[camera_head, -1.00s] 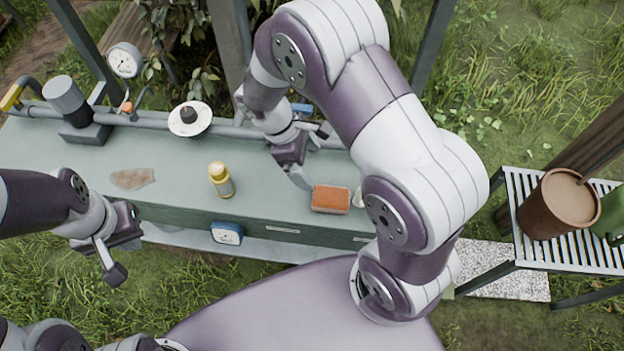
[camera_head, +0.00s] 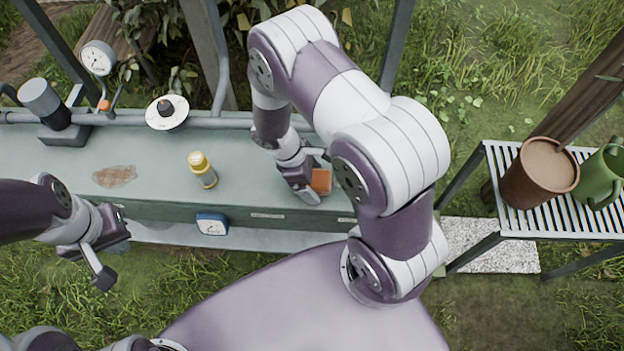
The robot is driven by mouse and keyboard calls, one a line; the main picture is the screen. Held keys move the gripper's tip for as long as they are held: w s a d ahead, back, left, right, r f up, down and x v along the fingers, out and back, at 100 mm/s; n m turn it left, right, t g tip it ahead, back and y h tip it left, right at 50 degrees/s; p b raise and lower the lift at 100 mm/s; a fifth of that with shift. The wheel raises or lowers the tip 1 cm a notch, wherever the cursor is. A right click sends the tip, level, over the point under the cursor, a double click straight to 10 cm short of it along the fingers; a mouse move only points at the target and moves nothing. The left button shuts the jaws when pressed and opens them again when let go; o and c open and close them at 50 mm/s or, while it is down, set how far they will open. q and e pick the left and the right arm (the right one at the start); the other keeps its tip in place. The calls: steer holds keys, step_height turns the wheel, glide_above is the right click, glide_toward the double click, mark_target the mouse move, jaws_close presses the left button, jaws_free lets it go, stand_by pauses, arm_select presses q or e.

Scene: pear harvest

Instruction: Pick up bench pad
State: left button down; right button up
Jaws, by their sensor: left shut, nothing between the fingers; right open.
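The bench pad (camera_head: 321,182) is a small orange-brown block with a pale rim, lying near the front edge of the green bench. My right gripper (camera_head: 307,192) is open at the pad, and its fingers and wrist cover the pad's left part. I cannot tell whether the fingers touch it. My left gripper (camera_head: 105,272) is shut and empty, in front of the bench at the left, well away from the pad.
A yellow-capped bottle (camera_head: 203,170) and a brown stain (camera_head: 114,176) are on the bench (camera_head: 245,165). A pipe with a gauge (camera_head: 97,58) and a white disc (camera_head: 167,112) runs behind. A blue gauge (camera_head: 211,224) is on the bench front. A slatted stand (camera_head: 496,165) holds a brown pot (camera_head: 540,172) and green jug (camera_head: 600,178).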

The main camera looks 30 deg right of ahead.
steer(key=shift+f, duration=0.25)
stand_by(0.4)
steer(key=c, duration=1.1)
steer(key=shift+r, duration=0.55)
step_height(320, 180, up, 18)
steer(key=shift+f+p, duration=0.25)
steer(key=shift+p, duration=0.7)
